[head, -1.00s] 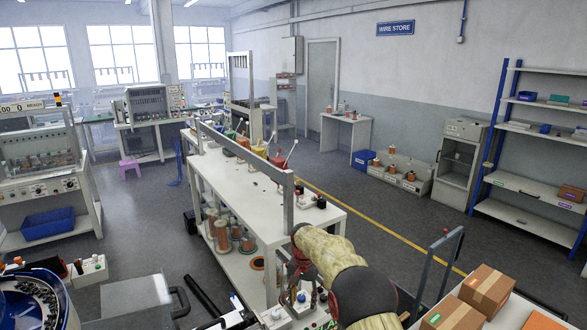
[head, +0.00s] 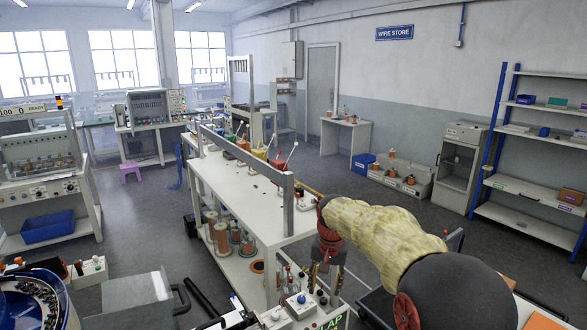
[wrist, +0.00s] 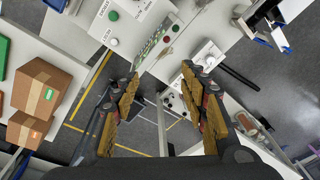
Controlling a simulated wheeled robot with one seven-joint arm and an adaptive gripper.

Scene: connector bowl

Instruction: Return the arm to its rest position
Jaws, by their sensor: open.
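My arm, in a pale yellow sleeve, reaches in from the lower right of the head view and bends down at the wrist. My gripper (head: 325,282) hangs below that bend, near the front end of the long white bench (head: 258,205). In the wrist view my gripper (wrist: 162,82) shows two fingers with ochre pads standing well apart. Nothing is between them. White panels with buttons and the floor show beyond the fingertips.
A blue-rimmed bowl (head: 62,308) of dark connectors stands at the lower left. A grey upright frame (head: 288,205) rises along the bench. Cardboard boxes (wrist: 38,95) stand at the left of the wrist view. Blue-posted shelves (head: 530,200) stand at the right.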

